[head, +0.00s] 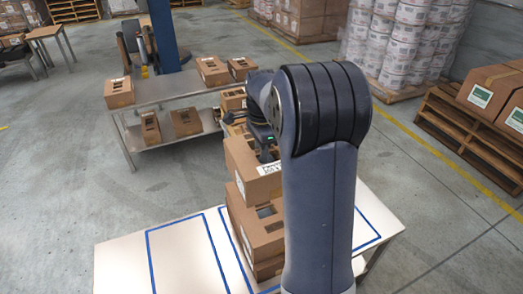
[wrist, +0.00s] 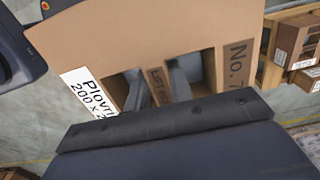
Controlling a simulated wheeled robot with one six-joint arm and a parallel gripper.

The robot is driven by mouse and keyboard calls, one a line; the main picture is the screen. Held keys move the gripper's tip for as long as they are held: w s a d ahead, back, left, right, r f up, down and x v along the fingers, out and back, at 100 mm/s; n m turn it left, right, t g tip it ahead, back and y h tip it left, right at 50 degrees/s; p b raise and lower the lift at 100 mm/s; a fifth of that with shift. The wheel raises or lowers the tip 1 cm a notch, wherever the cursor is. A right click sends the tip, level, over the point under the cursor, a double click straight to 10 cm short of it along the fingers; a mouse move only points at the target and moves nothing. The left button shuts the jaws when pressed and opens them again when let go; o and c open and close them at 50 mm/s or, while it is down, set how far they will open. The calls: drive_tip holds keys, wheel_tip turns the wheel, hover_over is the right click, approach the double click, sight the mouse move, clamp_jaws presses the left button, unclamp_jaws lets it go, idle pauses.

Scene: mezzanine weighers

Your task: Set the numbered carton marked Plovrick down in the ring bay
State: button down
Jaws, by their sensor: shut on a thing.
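The carton marked Plovrick (wrist: 200,30) fills much of the wrist view. It is brown, with a white label reading "Plovr…" and a dark "No. 7" print. My gripper (wrist: 157,85) is shut on it, its fingers in the two cut-out holes. In the head view a held carton (head: 249,172) with a white label hangs under my wrist, over or against other cartons (head: 262,235) on the near table. My arm hides part of it, and I cannot tell whether it touches them. Blue outlines mark bays on the table (head: 120,262); no ring sign is readable.
The left blue-outlined bay (head: 190,258) is empty. A grey two-level bench (head: 165,88) behind carries several cartons. Pallets with cartons (head: 492,100) and white drums (head: 405,40) stand at the back right.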

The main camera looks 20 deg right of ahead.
drive_tip(key=shift+f, duration=0.15)
drive_tip(key=shift+a+f+b, duration=0.25)
drive_tip(key=shift+f+b, duration=0.25)
drive_tip(key=shift+f, duration=0.2)
drive_tip(key=shift+f, duration=0.1)
wheel_tip(320, 180, down, 11)
drive_tip(key=b, duration=0.7)
drive_tip(key=shift+f, duration=0.15)
idle(0.7)
drive_tip(key=shift+f, duration=0.25)
idle(0.5)
drive_tip(key=c, duration=1.2)
unclamp_jaws()
drive_tip(key=shift+o, duration=0.2)
wheel_tip(320, 180, up, 11)
drive_tip(key=shift+f+b, duration=0.1)
drive_tip(key=shift+b, duration=0.2)
